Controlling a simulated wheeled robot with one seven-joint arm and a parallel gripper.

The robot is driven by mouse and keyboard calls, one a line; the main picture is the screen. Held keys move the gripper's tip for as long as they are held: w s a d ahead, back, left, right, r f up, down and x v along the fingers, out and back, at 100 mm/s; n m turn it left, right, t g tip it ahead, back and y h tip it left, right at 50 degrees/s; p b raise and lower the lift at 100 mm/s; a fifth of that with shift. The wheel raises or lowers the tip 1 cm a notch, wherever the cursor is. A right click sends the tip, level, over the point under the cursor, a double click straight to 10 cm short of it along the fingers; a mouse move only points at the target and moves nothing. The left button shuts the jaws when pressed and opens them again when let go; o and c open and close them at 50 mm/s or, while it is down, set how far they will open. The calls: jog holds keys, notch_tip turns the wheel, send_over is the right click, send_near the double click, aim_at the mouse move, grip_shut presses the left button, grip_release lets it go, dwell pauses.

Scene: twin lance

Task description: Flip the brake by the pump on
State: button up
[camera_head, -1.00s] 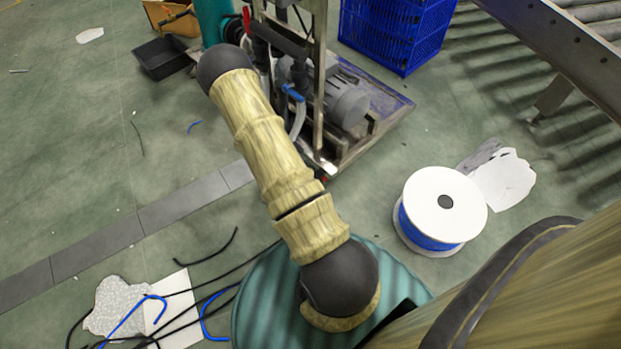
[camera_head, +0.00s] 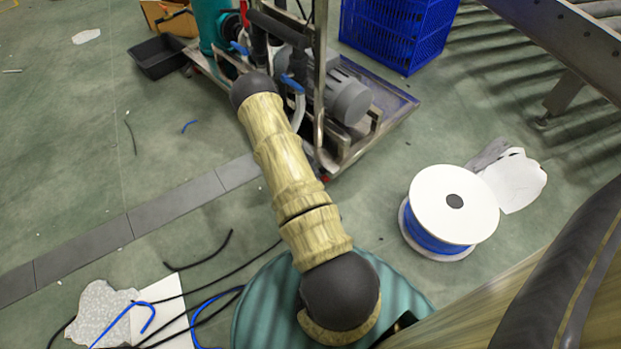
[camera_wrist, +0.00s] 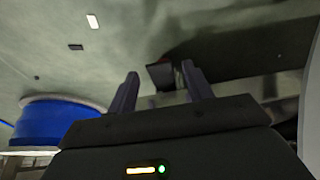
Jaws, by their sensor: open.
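The pump (camera_head: 348,98), with a grey ribbed motor, sits on a metal wheeled skid (camera_head: 385,115) at upper middle in the head view. A small red part (camera_head: 325,178) shows low at the skid's near corner; I cannot tell for sure that it is the brake. In the wrist view my gripper (camera_wrist: 160,70) is open, its two dark fingers apart. In the head view my gripper is hidden by my arm.
A white-flanged spool of blue cable (camera_head: 453,205) stands right of my arm; its blue side shows at left in the wrist view (camera_wrist: 55,120). Blue crates (camera_head: 400,35) and a roller conveyor (camera_head: 560,40) stand behind. Loose cables (camera_head: 200,290) lie lower left. Floor at left is mostly clear.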

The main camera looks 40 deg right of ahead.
jog(key=c, duration=1)
jog(key=shift+a+f, duration=0.1)
jog(key=shift+a+f+h, duration=0.15)
jog(key=shift+f+h, duration=0.3)
jog(key=shift+h, duration=0.25)
jog(key=shift+a+f+h, duration=0.15)
jog(key=shift+f+h, duration=0.25)
jog(key=shift+h, duration=0.3)
jog(key=shift+f+h+b, duration=0.45)
jog(key=shift+h+b, duration=0.1)
jog(key=shift+h, duration=0.05)
jog(key=shift+f+h+b, duration=0.3)
jog(key=shift+h+b, duration=0.35)
jog(key=shift+h, duration=0.15)
